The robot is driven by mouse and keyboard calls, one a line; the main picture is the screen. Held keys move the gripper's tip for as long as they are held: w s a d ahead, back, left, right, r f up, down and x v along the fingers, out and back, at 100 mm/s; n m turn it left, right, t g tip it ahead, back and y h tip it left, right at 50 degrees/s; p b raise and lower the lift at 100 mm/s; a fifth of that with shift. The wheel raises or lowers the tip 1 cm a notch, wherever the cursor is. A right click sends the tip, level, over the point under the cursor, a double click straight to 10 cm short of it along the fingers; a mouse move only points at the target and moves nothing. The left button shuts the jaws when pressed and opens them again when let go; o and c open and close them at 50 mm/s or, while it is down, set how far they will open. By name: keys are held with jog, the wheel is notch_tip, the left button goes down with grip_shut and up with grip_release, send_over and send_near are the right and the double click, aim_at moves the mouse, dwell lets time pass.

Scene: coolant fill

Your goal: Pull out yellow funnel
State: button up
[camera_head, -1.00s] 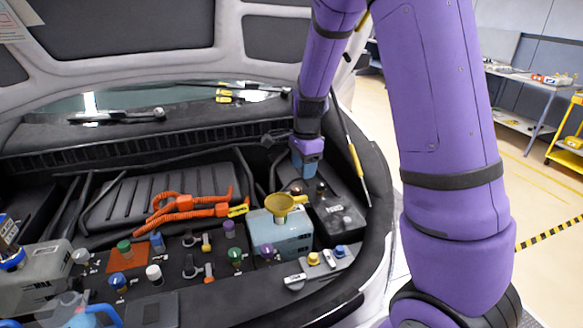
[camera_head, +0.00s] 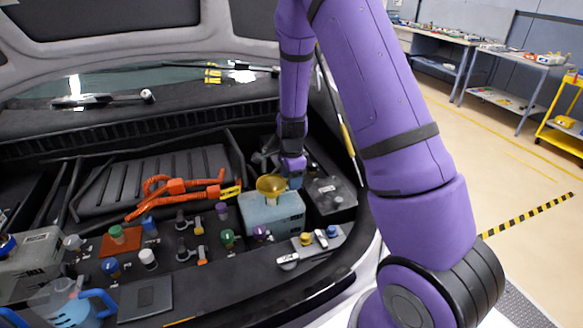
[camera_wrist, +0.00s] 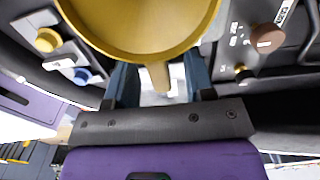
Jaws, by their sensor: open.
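The yellow funnel (camera_head: 271,185) stands upright in the top of the pale blue-grey coolant tank (camera_head: 277,218), at the right of the engine bay. In the wrist view the funnel's bowl (camera_wrist: 140,22) fills the top middle, with a small tab pointing toward my gripper (camera_wrist: 158,82). The two dark fingers lie apart on either side of that tab, with a gap between them. In the head view my gripper (camera_head: 291,176) is just right of and behind the funnel. Its fingertips are partly hidden by the funnel, and I cannot tell whether they touch it.
A black battery box (camera_head: 330,199) is right of the tank. Orange cables (camera_head: 175,188) and several coloured caps lie to the left. A blue-handled jug (camera_head: 72,302) is at the front left.

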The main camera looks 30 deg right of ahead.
jog(key=shift+f, duration=0.65)
jog(key=shift+c, duration=0.5)
grip_shut()
jog(key=c, duration=0.7)
grip_release()
jog(key=shift+c, duration=0.2)
jog(key=shift+r, duration=0.45)
jog(key=shift+r, duration=2.3)
